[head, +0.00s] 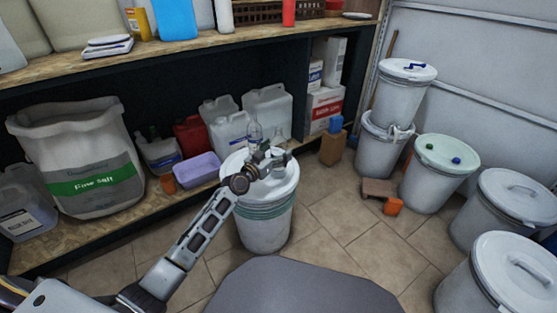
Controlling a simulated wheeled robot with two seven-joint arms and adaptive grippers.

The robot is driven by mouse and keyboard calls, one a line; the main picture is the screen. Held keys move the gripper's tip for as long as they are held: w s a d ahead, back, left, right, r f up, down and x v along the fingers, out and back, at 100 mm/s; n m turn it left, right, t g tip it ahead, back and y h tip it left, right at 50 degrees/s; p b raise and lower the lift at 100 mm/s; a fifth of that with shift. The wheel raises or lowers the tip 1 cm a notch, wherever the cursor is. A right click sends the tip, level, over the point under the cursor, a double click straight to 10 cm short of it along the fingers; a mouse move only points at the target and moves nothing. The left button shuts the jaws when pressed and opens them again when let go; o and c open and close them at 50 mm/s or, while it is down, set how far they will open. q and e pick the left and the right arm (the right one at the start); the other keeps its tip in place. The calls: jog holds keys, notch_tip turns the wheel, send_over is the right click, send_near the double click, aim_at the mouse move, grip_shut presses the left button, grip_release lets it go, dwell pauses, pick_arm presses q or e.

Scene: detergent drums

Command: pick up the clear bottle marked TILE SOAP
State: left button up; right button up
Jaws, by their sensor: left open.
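A clear bottle (254,132) stands upright at the back of the lid of a white drum (264,229). A second clear vessel (278,137) shows just right of it. Any lettering on either is too small to read, so I cannot tell which is marked TILE SOAP. My left gripper (272,158) is open over the drum lid, in front of the two clear vessels. It hides their lower parts, and I cannot tell whether it touches either. My right gripper is not in view.
Several lidded drums (436,173) stand at the right.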

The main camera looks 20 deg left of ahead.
pick_arm(q)
jog(key=shift+w+d, duration=0.25)
jog(key=shift+w, duration=0.4)
jog(key=shift+c, duration=0.3)
jog(key=c, duration=0.9)
